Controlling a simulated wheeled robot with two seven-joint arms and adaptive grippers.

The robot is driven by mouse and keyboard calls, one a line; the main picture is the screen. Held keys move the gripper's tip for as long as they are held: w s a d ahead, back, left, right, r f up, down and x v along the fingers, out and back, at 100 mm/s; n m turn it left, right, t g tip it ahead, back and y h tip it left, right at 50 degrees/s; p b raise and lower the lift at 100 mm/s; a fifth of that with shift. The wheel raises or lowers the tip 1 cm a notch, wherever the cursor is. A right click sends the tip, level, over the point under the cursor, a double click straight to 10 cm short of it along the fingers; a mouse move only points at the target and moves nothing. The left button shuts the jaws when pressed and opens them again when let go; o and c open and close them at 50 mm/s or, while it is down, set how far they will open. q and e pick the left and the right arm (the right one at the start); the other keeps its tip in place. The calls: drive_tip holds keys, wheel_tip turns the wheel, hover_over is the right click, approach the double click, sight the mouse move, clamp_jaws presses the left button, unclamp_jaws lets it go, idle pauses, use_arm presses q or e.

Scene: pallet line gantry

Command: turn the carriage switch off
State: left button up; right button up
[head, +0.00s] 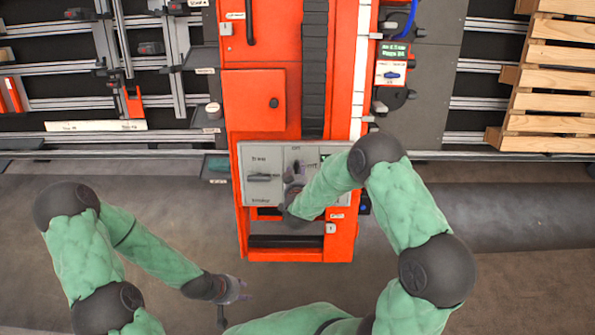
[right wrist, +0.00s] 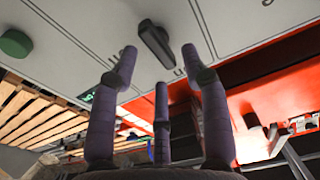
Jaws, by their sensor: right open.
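The grey control panel (head: 262,196) is on the lower front of the orange column. A dark rotary switch handle (right wrist: 155,42) stands out from the panel in the right wrist view; I take it for the carriage switch. In the head view a dark handle (head: 299,167) shows just above my right gripper (head: 293,186), partly hidden by it. My right gripper's fingers (right wrist: 160,66) are spread below and around the handle, with gaps visible. The switch's exact setting cannot be read. My left gripper (head: 240,289) hangs low over the floor, away from the panel; its opening is too small to judge.
Another lever handle (head: 263,178) sits on the panel's left part. A green button (right wrist: 14,43) shows in the right wrist view. An orange cabinet door (head: 254,100) is above the panel. Wooden pallets (head: 555,80) stand at the right. The floor around my left gripper is clear.

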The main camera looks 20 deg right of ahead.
sight(296, 168)
drive_tip(key=shift+x, duration=1.15)
clamp_jaws()
